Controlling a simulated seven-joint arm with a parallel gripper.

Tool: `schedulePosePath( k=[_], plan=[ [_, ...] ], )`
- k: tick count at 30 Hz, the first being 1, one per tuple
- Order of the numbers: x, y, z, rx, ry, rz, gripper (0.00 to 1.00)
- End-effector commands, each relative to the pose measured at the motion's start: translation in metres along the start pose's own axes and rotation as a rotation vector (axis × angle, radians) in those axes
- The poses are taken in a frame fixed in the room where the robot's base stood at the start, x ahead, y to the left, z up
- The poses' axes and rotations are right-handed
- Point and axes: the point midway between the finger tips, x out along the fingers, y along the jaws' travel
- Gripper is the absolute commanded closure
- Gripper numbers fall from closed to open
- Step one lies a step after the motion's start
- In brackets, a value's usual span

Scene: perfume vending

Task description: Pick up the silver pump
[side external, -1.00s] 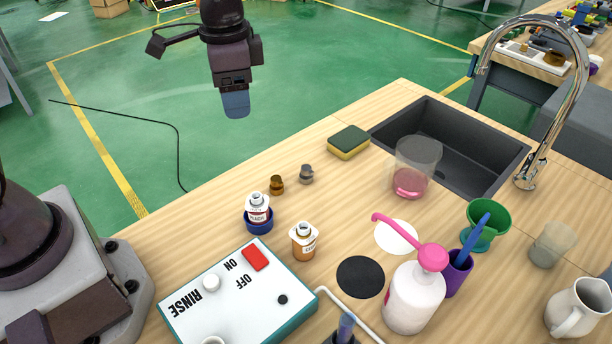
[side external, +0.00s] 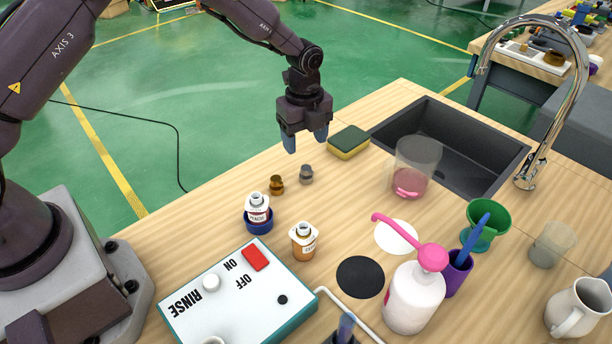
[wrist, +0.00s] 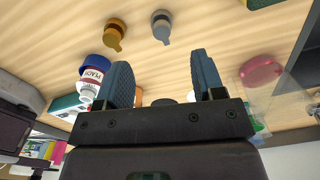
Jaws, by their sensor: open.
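The silver pump (side external: 306,174) is a small grey cap-like piece standing on the wooden table, near its back edge. It also shows in the wrist view (wrist: 161,24), beyond the fingertips and between their lines. A gold pump (side external: 277,185) of similar shape stands just to its left, and shows in the wrist view too (wrist: 115,32). My gripper (side external: 306,142) is open and empty, with blue fingers pointing down. It hangs above the silver pump, apart from it. In the wrist view the two fingers (wrist: 164,72) are spread wide.
A white peach bottle (side external: 258,211) in a blue holder and an orange bottle (side external: 303,240) stand in front. A yellow-green sponge (side external: 348,141) lies right of the pump, by the sink (side external: 455,150). A clear jug (side external: 414,165) stands further right. The RINSE box (side external: 225,305) is at front left.

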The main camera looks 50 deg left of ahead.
Motion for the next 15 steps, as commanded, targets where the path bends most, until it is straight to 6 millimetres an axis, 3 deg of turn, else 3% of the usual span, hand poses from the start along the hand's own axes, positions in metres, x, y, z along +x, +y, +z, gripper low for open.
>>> schedulePosePath(
  k=[3, 15],
  plan=[
    [0.023, 0.001, 0.000, 0.001, -0.001, 0.004, 0.38],
    [0.064, -0.001, -0.001, -0.001, -0.001, 0.004, 0.38]
  ],
)
